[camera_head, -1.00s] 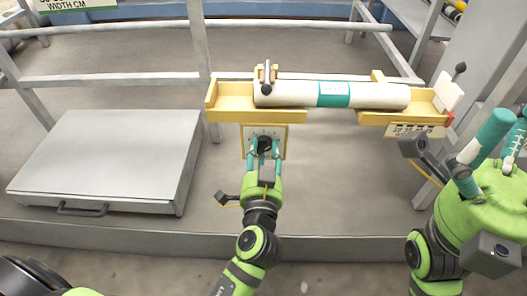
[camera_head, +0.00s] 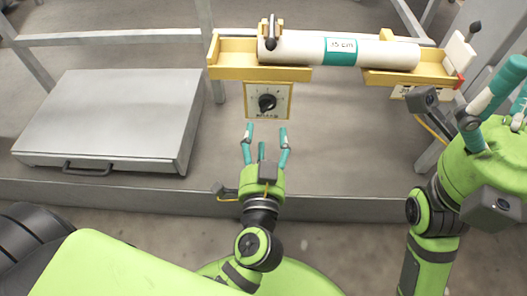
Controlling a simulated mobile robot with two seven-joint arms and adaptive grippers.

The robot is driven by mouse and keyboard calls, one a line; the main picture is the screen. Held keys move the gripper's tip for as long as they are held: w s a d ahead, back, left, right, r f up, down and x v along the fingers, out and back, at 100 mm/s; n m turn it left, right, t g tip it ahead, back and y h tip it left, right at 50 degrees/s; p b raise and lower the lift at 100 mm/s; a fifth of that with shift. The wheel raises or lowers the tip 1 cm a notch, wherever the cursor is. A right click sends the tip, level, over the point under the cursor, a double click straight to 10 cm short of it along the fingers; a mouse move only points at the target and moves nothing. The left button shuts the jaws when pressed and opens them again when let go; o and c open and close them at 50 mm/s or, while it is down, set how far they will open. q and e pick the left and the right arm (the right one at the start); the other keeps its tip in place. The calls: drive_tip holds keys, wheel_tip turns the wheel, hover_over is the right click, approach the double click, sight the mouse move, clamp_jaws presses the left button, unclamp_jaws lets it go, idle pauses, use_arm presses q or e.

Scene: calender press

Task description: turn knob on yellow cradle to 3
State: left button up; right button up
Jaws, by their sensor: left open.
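The yellow cradle (camera_head: 285,74) holds a white roll (camera_head: 390,53) with a teal band marked "15 cm". Below its left part hangs a plate with a dial face (camera_head: 283,107) and a black knob (camera_head: 267,102). The knob is fully in view; the dial's markings are too small to read. My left gripper (camera_head: 267,134) is open and empty, just below the plate and apart from the knob. My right gripper (camera_head: 505,95) is at the right edge, partly cut off; its teal fingers point up, and I cannot tell whether it holds anything.
A grey case with a handle (camera_head: 110,115) lies on the platform at the left. Grey rails (camera_head: 120,37) run behind. A black-knobbed lever (camera_head: 475,28) and white block stand at the cradle's right end.

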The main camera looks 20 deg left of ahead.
use_arm(q)
drive_tip(key=v, duration=0.4)
idle(0.5)
